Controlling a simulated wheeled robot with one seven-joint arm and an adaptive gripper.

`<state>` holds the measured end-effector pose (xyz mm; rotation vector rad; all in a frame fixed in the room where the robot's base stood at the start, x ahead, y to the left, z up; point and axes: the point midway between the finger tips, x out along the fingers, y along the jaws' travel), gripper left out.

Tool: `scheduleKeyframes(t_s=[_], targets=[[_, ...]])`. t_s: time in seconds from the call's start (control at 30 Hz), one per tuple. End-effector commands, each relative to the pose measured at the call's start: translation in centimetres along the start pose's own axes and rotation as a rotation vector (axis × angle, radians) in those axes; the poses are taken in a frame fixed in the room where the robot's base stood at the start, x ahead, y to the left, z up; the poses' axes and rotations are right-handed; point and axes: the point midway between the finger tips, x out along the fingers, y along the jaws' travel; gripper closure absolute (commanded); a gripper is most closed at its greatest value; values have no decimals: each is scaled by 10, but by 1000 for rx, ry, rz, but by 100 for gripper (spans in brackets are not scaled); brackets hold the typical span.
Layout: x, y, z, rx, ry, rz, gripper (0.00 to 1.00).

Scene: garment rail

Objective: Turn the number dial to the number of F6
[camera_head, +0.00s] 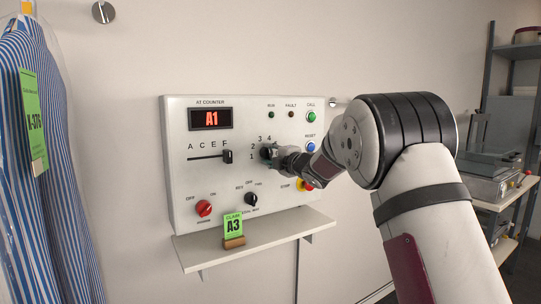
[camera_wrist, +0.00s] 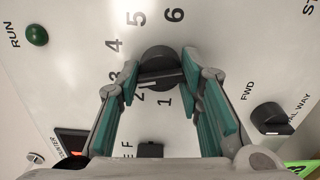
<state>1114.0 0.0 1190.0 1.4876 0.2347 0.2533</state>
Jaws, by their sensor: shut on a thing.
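The number dial (camera_wrist: 158,56) is a round black knob on the white control panel (camera_head: 180,118). My gripper (camera_wrist: 163,73) is shut on the dial, one teal-padded finger on each side. In the head view my gripper (camera_head: 272,154) hides much of the dial and the higher numbers. I cannot tell surely which number the dial points at. The red display (camera_head: 211,118) reads A1. The letter slider (camera_head: 227,156) stands under F.
The panel also carries a red knob (camera_head: 204,208), a black FWD knob (camera_head: 251,199), a green button (camera_head: 311,117) and a blue button (camera_head: 310,147). A green A3 claim tag (camera_head: 233,226) stands on the shelf (camera_head: 290,225) below. Bagged striped garments (camera_head: 45,200) hang at the left.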

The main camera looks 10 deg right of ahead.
Motion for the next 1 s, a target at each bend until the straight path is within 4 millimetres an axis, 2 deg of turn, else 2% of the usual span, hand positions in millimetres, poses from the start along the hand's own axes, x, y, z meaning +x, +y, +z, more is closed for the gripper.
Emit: scheduleKeyframes(t_s=[1.0], targets=[[-1,-3,0,966,-3,-8,94]])
